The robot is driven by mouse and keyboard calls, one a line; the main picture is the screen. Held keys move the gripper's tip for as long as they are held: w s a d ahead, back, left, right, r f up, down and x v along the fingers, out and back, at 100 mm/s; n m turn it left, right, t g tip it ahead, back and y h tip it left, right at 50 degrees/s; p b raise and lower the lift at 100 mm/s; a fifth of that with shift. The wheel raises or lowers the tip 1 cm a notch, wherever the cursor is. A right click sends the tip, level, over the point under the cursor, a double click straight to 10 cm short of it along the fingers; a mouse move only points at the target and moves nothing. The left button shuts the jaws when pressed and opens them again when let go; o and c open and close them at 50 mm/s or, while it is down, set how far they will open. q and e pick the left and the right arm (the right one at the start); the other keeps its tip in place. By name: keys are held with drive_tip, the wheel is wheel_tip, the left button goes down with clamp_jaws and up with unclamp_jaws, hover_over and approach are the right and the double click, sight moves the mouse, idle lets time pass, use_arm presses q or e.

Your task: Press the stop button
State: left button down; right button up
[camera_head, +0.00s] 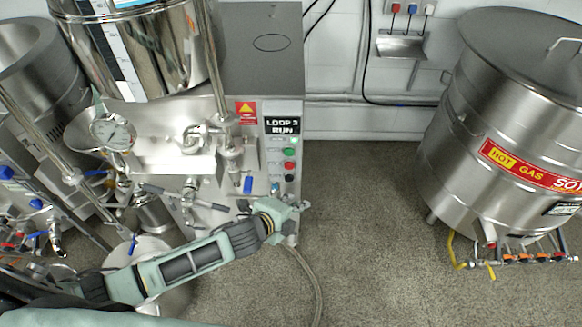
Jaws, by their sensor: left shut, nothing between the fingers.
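The control panel (270,142) is on the front of the steel colloid mill, left of centre. A red button (290,166), which looks like the stop button, sits low on the panel's right side. A green button (289,151) is just above it. A dark display (282,126) above them reads "LOOP 3 RUN". My left gripper (303,205) is shut and empty, below and slightly right of the red button in the picture. It seems apart from the button, though the depth is hard to tell. My right gripper is not in view.
A steel tank (70,45) and a pressure gauge (113,131) are at upper left, with pipes and blue-handled valves around. A large drum marked "HOT GAS" (510,110) stands at right. A hose (312,280) lies on the floor. The middle floor is clear.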

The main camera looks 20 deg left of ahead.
sight(289, 166)
use_arm(q)
drive_tip(key=w+a+b, duration=0.2)
drive_tip(key=w, duration=0.6)
drive_tip(key=shift+w+a, duration=0.25)
idle(1.3)
drive_tip(key=shift+w+a, duration=0.1)
drive_tip(key=shift+w, duration=0.3)
